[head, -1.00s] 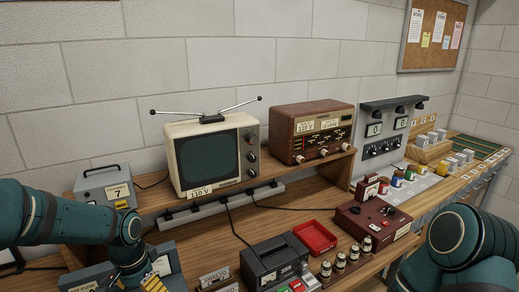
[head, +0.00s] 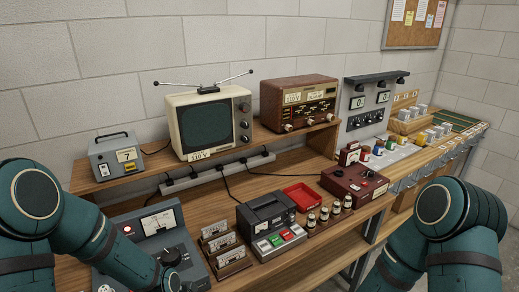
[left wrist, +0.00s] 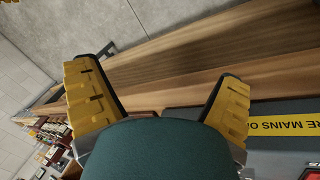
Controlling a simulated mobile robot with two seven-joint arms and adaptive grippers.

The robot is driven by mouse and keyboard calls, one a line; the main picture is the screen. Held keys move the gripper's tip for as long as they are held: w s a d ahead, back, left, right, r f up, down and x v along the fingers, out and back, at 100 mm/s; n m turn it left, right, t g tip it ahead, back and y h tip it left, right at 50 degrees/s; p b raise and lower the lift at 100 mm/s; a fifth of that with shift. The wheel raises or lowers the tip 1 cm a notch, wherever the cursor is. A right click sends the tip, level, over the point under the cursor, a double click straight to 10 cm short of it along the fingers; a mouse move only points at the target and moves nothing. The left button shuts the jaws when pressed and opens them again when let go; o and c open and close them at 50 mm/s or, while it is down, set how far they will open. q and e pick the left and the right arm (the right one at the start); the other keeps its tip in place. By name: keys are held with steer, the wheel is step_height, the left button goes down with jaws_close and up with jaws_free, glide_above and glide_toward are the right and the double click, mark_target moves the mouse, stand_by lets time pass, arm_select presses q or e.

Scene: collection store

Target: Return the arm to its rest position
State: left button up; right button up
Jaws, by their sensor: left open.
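My left arm (head: 85,235) comes in from the left in the head view, bent, over the front left of the bench; its gripper is out of that frame. In the left wrist view my left gripper (left wrist: 160,78) has its two yellow-padded fingers spread wide with nothing between them. The wooden bench edge lies beyond the fingers. My right arm (head: 445,225) shows at the right of the head view, folded. My right gripper is not in view.
A grey meter unit (head: 152,242) stands close to my left arm. Behind are a numbered grey box (head: 118,157), a television (head: 207,125) and a radio (head: 300,103). A black device (head: 268,222), a red tray (head: 302,197) and a maroon box (head: 354,186) stand on the lower bench.

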arm_select(q)
steer(key=s+d+f+n+b, duration=0.1)
steer(key=s+d+f+b, duration=0.1)
steer(key=f, duration=0.3)
steer(key=s+d+f+n+b, duration=0.2)
steer(key=s+d+f, duration=0.1)
steer(key=f, duration=0.3)
steer(key=shift+s+d+f+t+h+b, duration=0.2)
steer(key=shift+s+t+h+b, duration=0.15)
steer(key=shift+s, duration=0.55)
